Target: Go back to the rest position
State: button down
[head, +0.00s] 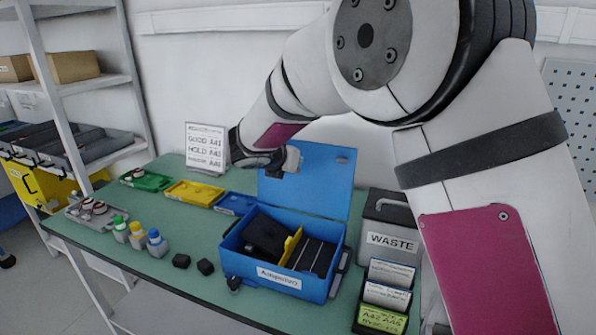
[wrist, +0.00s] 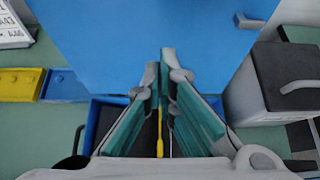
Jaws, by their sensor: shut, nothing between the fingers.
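My gripper (wrist: 160,66) is shut and empty. Its two teal-padded fingers come together in the wrist view, over the open blue case. In the head view my arm reaches in from the right, and my gripper (head: 290,160) is partly hidden by my wrist, in front of the raised lid. The blue case (head: 262,279) stands open on the green bench, with dark inserts and a yellow divider (head: 292,246) inside. Its blue lid (head: 325,178) stands upright behind it, and the lid (wrist: 150,30) fills the top of the wrist view.
A grey WASTE box (head: 391,240) stands right of the case, with card holders (head: 385,296) in front. Green, yellow (head: 194,193) and blue shallow trays lie left of the case. Several capped bottles (head: 137,236) and two black blocks (head: 205,267) are nearer the front. A sign (head: 205,148) stands behind.

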jog(key=s+a+r, duration=0.1)
jog(key=s+r, duration=0.3)
jog(key=r, duration=0.1)
jog(key=s+d+r+m+g, duration=0.2)
jog(key=s+d+r+m, duration=0.1)
jog(key=s+d+m, duration=0.6)
jog(key=s+d+r+m+g, duration=0.25)
jog(key=s+d+m, duration=0.45)
jog(key=d, duration=0.4)
jog(key=s+d+f+m+g+y, duration=0.1)
jog(key=s+f+m+y, duration=0.1)
jog(key=s+m, duration=0.6)
jog(key=s+d+f+m+g+y, duration=0.1)
jog(key=s+f+m, duration=0.2)
jog(key=s+m, duration=0.5)
jog(key=s, duration=0.8)
jog(key=shift+s+d+f+y, duration=0.2)
jog(key=shift+d+f+y, duration=0.05)
jog(key=shift+y, duration=0.15)
